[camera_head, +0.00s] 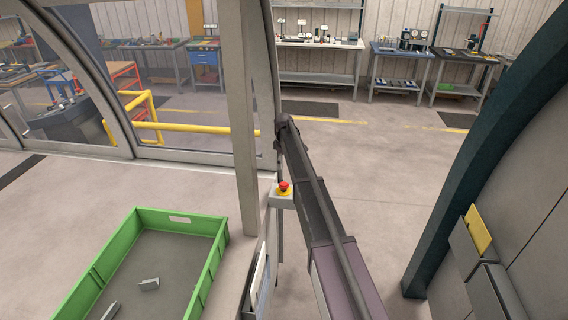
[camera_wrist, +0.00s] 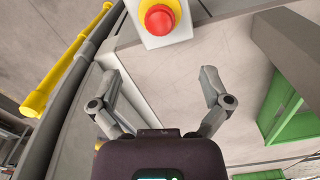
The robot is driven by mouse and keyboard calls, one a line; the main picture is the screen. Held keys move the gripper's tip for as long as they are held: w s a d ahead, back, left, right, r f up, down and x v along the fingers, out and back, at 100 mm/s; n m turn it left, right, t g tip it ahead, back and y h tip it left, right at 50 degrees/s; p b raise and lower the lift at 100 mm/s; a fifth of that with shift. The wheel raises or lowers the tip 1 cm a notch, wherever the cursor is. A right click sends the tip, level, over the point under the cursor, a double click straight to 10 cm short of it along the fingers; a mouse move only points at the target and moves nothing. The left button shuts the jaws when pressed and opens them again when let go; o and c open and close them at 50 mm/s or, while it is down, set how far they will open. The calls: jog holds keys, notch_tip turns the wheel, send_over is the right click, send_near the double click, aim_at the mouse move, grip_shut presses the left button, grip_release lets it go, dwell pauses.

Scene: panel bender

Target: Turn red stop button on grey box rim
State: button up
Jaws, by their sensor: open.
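The red stop button (camera_head: 284,186) sits on a yellow ring on top of a small grey box (camera_head: 281,201), beside the grey frame post in the head view. In the wrist view the red button (camera_wrist: 159,18) shows at the top middle, with its yellow ring and the pale box face around it. My gripper (camera_wrist: 160,82) is open and empty, its two fingers spread wide. The button lies ahead of the fingertips, apart from them and roughly centred between them. In the head view my arm reaches past the right side of the box, and the fingers cannot be made out.
A green crate (camera_head: 207,282) with a few grey metal pieces stands at lower left. The upright grey post (camera_head: 241,120) and glazed frame are close to the box. A yellow rail (camera_head: 195,126) runs behind. Open floor (camera_head: 390,165) lies right of my arm.

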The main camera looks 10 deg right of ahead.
jog(key=s+f+m+b, duration=0.3)
jog(key=s+f+b, duration=0.1)
jog(key=s, duration=1.1)
jog(key=s+f+m+b, duration=0.3)
jog(key=s+m+b, duration=0.1)
jog(key=s, duration=1.1)
jog(key=shift+f+m, duration=0.3)
jog(key=shift+f, duration=0.05)
jog(key=shift+d, duration=0.1)
jog(key=s+f+m+b, duration=0.2)
jog(key=s, duration=0.5)
jog(key=s+f+m+b, duration=0.1)
jog(key=s+f+b, duration=0.1)
jog(key=s, duration=0.6)
jog(key=shift+s+f+m+b, duration=0.25)
jog(key=shift+f+m+b, duration=0.15)
jog(key=shift+b, duration=0.15)
